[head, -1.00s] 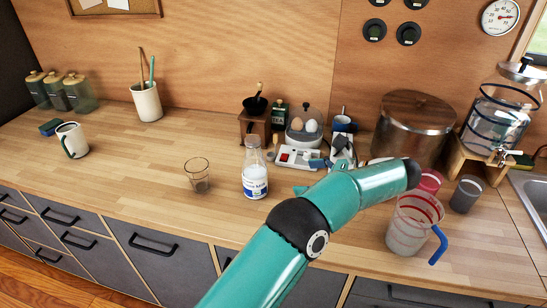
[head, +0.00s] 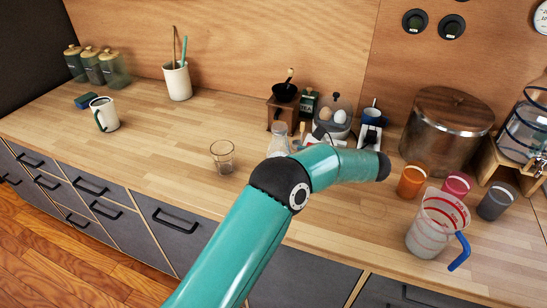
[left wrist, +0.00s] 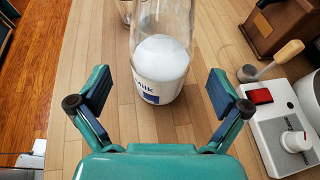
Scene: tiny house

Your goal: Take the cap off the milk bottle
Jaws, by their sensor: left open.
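The milk bottle (left wrist: 160,70) is clear glass with white milk and a blue-and-white label. It stands upright on the wooden counter. In the head view only the upper part of the bottle (head: 279,138) shows above my teal arm. The wrist view cuts off its top, and I cannot make out the cap clearly. My left gripper (left wrist: 160,92) is open and empty, its two fingers spread to the left and right of the bottle in the picture, without visible contact. The arm hides this gripper in the head view. My right gripper is out of view.
An empty glass (head: 222,157) stands left of the bottle. A white device with a red button (left wrist: 265,125) is close on the right in the wrist view. A coffee grinder (head: 284,108) stands behind, and a measuring jug (head: 437,225) at right.

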